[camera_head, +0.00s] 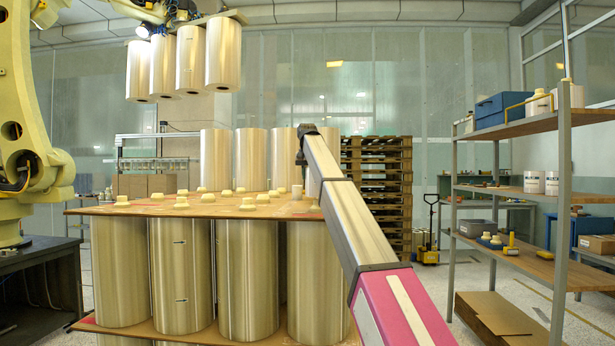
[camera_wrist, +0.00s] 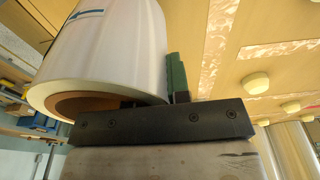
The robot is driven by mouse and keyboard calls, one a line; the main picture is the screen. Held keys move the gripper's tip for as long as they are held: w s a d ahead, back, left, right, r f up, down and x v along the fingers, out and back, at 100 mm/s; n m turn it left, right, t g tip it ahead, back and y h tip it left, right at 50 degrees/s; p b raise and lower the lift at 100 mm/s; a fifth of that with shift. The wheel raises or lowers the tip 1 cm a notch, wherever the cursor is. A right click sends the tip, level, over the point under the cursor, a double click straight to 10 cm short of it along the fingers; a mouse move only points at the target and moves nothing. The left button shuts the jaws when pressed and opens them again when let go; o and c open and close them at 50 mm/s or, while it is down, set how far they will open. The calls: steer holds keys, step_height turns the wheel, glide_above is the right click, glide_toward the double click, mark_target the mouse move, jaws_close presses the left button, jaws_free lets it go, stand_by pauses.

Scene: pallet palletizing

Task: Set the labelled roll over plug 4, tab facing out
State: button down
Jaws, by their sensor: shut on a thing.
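My gripper (camera_wrist: 158,92) is shut on the rim of a pale roll (camera_wrist: 112,45) in the wrist view. One green finger lies along the roll's outer wall; the other is mostly hidden at the brown core. A blue arrow mark shows on the roll's side, but I see no tab. In the head view my gripper (camera_head: 301,157) is above the far right of the layer board (camera_head: 225,211); my arm hides much of that area. Several cream plugs (camera_head: 248,203) stand bare on the board. Their numbers are not readable, so I cannot tell which is plug 4.
A row of silver rolls (camera_head: 252,160) stands along the board's back. More rolls (camera_head: 248,265) stand beneath it. Another machine holds several rolls (camera_head: 190,60) above, at the upper left. A shelf rack (camera_head: 560,122) stands on the right, and stacked pallets (camera_head: 378,185) at the back.

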mark_target(307, 189)
steer(key=shift+f, duration=3.05)
stand_by(1.2)
steer(key=c, duration=1)
jaws_free()
